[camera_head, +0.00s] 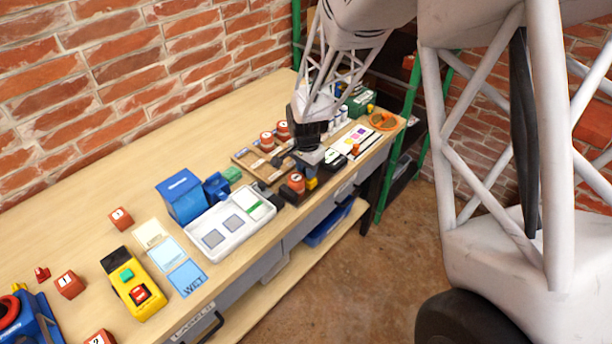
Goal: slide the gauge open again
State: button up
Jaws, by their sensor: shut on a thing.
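My gripper (311,176) is low over the right half of the bench, near its front edge. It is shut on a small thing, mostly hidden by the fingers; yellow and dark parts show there. A wooden frame (246,160) with dark parts lies flat just left of the gripper. An orange-topped round weight (296,181) stands close beside the fingers. I cannot tell for sure which of these is the gauge, or how far open it is.
A white tray (236,245) with square panels and a blue box (181,196) stand left of the gripper. Two red-topped weights (267,140) stand behind the frame. A white card (356,137) and an orange dish (382,121) lie right. The back left bench is clear.

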jog(key=shift+w+d, duration=0.95)
jog(key=shift+w, duration=0.05)
dwell(0.4)
jog(key=o, duration=0.8)
jog(key=shift+r, duration=0.1)
notch_tip(320, 180, up, 7)
dwell(1.0)
dwell(0.4)
jog(key=shift+s, duration=0.1)
